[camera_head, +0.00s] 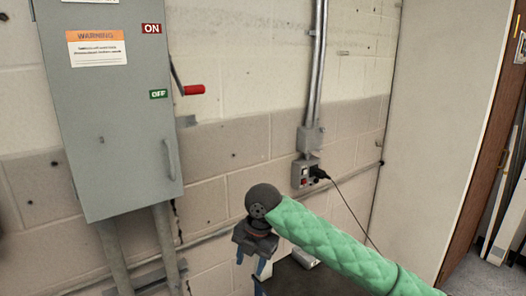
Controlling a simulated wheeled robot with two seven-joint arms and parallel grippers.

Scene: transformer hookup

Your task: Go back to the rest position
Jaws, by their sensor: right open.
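My right gripper (252,265) hangs below the dark wrist at the end of my green-sleeved arm, near the lower middle of the head view. Its fingers are apart, and I see nothing between them. It is to the right of the grey switch box (110,150) and below its lower edge in the picture. My left gripper is not in view.
The box's red-handled lever (193,89) sticks out on its right side. An outlet (305,173) with a plugged-in black cord is on the block wall. A dark surface (315,283) lies partly hidden behind my arm. A brown door frame (487,150) stands at right.

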